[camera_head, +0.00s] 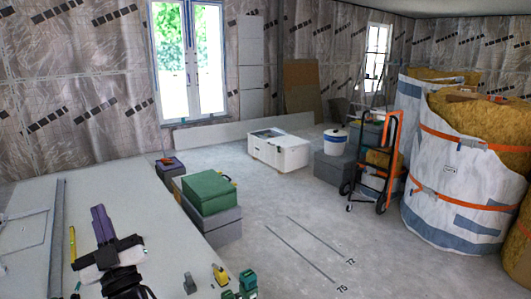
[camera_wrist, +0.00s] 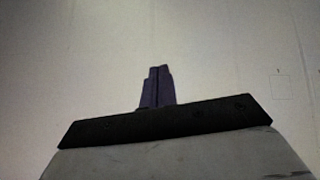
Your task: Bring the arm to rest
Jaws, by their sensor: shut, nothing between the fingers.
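My gripper (camera_head: 101,221) is in the lower left of the head view, above the pale panel (camera_head: 110,195). Its dark purple fingers are together with nothing between them. In the wrist view my gripper (camera_wrist: 156,84) shows the two fingers side by side, pointing up the picture over a plain pale surface (camera_wrist: 70,60). No object is in the grip. My arm behind the gripper is mostly cut off by the bottom edge of the head view.
A metal rail (camera_head: 55,235) and a yellow tool (camera_head: 72,243) lie left of my gripper. Small yellow and green tools (camera_head: 220,275) are at the panel's near right. Green and grey boxes (camera_head: 209,192) stand beyond the panel's right edge. Open floor (camera_head: 290,220) lies further right.

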